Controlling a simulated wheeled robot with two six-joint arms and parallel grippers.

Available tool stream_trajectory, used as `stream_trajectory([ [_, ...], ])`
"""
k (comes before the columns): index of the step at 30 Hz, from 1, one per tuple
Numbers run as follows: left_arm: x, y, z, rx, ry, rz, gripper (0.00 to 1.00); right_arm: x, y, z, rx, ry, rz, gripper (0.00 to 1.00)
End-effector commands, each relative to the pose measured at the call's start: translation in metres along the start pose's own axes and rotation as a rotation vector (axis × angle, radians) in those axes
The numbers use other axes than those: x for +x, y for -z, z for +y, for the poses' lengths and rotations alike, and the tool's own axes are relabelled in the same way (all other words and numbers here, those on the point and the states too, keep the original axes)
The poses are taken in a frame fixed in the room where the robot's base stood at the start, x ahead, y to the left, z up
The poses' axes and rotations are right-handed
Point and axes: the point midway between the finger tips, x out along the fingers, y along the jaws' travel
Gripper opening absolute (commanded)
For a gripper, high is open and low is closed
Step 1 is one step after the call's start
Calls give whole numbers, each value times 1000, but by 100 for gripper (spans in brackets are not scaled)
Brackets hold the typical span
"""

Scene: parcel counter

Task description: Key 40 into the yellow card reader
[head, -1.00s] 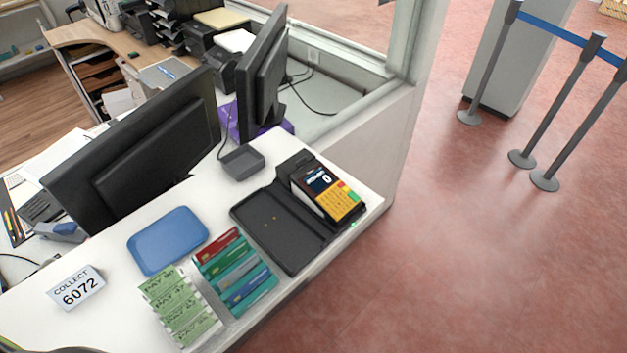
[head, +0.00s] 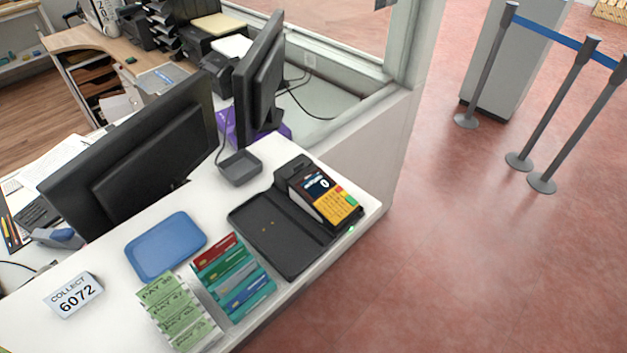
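The yellow card reader (head: 334,205) stands in a black dock at the right end of the white counter. Its keypad is yellow, with a red and a green key at its right side. Its dark screen (head: 317,184) shows a 0; the smaller text beside it is too small to read. Neither of my grippers is in the head view, and nothing touches the reader.
A black tray (head: 268,228) lies left of the reader. Colored cards (head: 233,272), green pay slips (head: 176,312), a blue tray (head: 166,245), a "COLLECT 6072" sign (head: 75,295) and a small dark dish (head: 241,168) are on the counter. Monitors (head: 135,155) stand behind.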

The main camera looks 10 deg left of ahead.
Motion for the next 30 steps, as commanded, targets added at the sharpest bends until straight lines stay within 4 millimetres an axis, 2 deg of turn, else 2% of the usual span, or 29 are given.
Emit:
stream_trajectory([
  [16, 0, 0, 0, 0, 0, 0, 36, 0, 0, 0, 0, 0, -1, 0],
  [17, 0, 0, 0, 0, 0, 0, 35, 0, 0, 0, 0, 0, -1, 0],
  [25, 0, 0, 0, 0, 0, 0, 0, 0, 0, 0, 0, 0, -1, 0],
  [30, 0, 0, 0, 0, 0, 0, 0, 0, 0, 0, 0, 0, -1, 0],
])
